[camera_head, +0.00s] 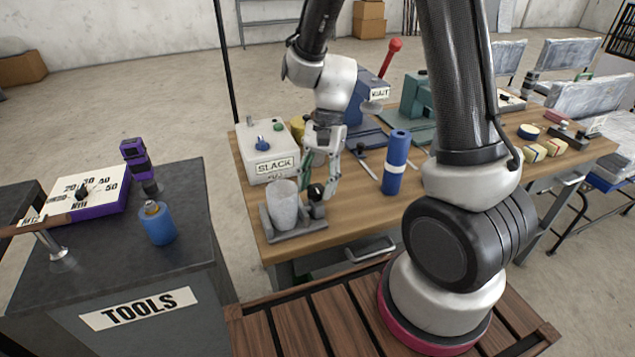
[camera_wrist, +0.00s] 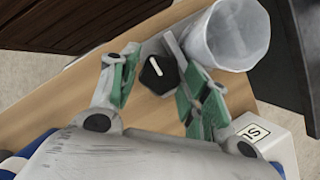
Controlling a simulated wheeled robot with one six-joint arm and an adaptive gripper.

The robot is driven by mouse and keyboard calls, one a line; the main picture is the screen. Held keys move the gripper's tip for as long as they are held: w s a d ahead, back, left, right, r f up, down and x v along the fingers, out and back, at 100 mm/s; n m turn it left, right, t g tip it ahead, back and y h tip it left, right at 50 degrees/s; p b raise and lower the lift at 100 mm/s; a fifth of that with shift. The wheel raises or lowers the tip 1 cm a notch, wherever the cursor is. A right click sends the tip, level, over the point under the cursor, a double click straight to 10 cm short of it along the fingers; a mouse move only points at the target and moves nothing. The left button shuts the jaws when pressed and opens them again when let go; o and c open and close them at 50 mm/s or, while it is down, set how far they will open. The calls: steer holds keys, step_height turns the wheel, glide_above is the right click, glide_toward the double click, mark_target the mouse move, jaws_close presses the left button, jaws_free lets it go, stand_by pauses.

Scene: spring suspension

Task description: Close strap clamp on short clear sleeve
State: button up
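The short clear sleeve (camera_head: 285,205) is a whitish, translucent open cup shape. It stands upright on a grey clamp base (camera_head: 296,233) at the bench's near left corner. In the wrist view the sleeve (camera_wrist: 238,35) is at the top right. A black knob (camera_head: 316,191) with a white pointer line (camera_wrist: 157,65) sits beside the sleeve, on its right in the head view. My gripper (camera_head: 318,186) points down with its green-padded fingers open on either side of the knob. A gap shows on one side; contact on the other is unclear. I cannot make out a strap.
A white box marked SLACK (camera_head: 268,152) stands close behind the sleeve. A blue cylinder (camera_head: 396,163) stands upright to the right, with a thin rod (camera_head: 368,170) near it. The dark TOOLS cabinet (camera_head: 195,270) is at left, carrying a gauge and a blue can (camera_head: 157,223).

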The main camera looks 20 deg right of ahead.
steer(key=c, duration=0.6)
steer(key=shift+m, duration=0.4)
steer(key=m+t, duration=0.1)
steer(key=m, duration=0.1)
steer(key=m+t+y, duration=0.1)
steer(key=m, duration=0.1)
steer(key=shift+s+d+m, duration=0.1)
steer(key=shift+s+m, duration=0.05)
steer(key=shift+m, duration=0.15)
steer(key=m+t, duration=0.1)
steer(key=m, duration=0.1)
steer(key=m+t, duration=0.1)
steer(key=m, duration=0.2)
steer(key=shift+s+m, duration=0.15)
steer(key=shift+m, duration=0.15)
steer(key=o, duration=0.7)
